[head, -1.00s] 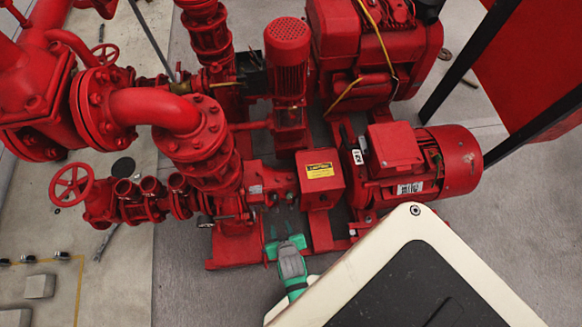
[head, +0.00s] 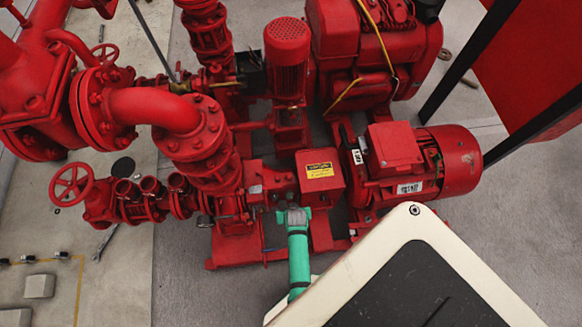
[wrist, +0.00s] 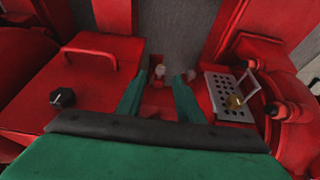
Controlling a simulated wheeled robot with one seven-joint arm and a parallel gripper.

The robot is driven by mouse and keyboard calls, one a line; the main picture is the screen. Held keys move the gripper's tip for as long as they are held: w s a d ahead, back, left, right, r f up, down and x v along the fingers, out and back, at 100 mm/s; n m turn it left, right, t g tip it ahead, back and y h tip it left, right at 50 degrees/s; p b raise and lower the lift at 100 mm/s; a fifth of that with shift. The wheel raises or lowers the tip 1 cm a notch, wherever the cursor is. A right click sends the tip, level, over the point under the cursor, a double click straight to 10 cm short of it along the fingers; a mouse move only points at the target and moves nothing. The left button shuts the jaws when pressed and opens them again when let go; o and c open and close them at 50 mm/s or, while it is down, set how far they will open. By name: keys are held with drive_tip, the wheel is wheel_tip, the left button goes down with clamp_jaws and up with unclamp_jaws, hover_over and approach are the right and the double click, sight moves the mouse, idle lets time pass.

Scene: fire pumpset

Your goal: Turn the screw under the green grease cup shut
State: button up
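My green gripper (head: 293,208) reaches in beside the red pump bearing housing, left of the red box with the yellow label. In the wrist view my gripper (wrist: 160,78) has its two green fingers apart, pointing at a narrow gap between red parts. A small pale fitting (wrist: 160,70) shows between the fingertips, apart from both. I cannot tell whether it is the screw. I cannot make out the green grease cup apart from my green fingers in either view.
In the wrist view a red box with a handle and black knob (wrist: 62,97) stands left. A grey perforated plate (wrist: 228,96) lies right. The yellow-labelled guard (head: 320,178) and the red motor (head: 450,160) stand right of my gripper.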

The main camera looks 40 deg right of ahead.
drive_tip(key=shift+x, duration=2.35)
drive_tip(key=shift+a, duration=0.1)
clamp_jaws()
